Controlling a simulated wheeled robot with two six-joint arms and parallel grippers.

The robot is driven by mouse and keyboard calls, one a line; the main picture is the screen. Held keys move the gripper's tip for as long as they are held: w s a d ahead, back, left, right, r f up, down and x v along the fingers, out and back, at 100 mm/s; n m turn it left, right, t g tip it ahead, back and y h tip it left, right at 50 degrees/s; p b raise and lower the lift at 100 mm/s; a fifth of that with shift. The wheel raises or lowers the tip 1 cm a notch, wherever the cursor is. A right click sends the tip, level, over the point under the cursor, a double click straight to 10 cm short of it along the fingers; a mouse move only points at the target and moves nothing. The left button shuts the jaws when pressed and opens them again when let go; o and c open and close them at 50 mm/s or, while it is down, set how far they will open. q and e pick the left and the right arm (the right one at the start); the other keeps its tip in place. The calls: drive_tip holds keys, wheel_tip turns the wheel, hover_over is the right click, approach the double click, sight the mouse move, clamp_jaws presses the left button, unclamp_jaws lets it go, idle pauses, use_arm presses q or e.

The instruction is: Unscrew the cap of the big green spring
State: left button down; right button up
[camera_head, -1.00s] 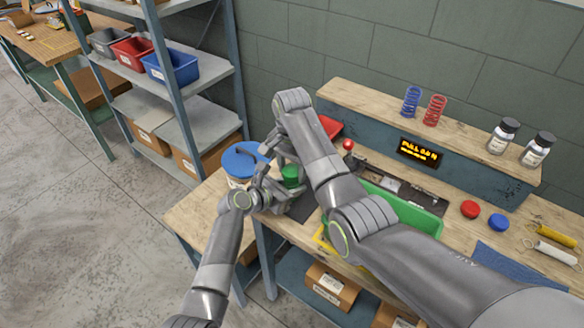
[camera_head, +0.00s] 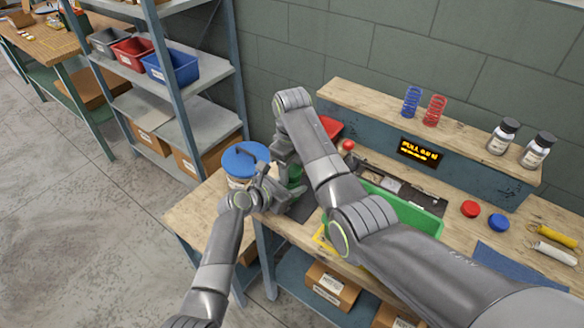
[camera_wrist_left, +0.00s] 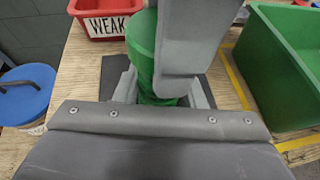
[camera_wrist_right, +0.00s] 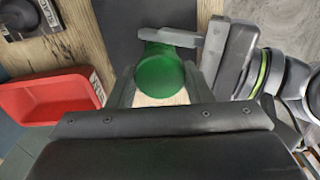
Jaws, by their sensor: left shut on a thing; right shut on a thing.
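The big green spring (camera_head: 295,173) stands upright at the left end of the bench, mostly hidden by my arms in the head view. In the left wrist view, the green body (camera_wrist_left: 142,40) rises between the fingers of my left gripper (camera_wrist_left: 157,92), which is shut on it low down. My right gripper (camera_head: 284,155) comes in from above. In the right wrist view, the round green cap (camera_wrist_right: 160,74) lies between its fingers, and it is shut on the cap. Whether the cap's thread is loose cannot be seen.
A blue-lidded bucket (camera_head: 240,160) stands close left of my grippers. A red bin (camera_head: 331,126) marked WEAK (camera_wrist_left: 100,24) sits behind, and a green bin (camera_head: 405,212) stands to the right. A coiler with a red knob (camera_head: 348,146) is behind my right arm.

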sight(292, 170)
drive_tip(key=shift+n, duration=0.4)
drive_tip(key=shift+r, duration=0.15)
drive_tip(key=shift+r, duration=0.95)
drive_tip(key=shift+r, duration=2.05)
use_arm(q)
drive_tip(key=c, duration=0.8)
unclamp_jaws()
drive_tip(key=shift+c, duration=0.2)
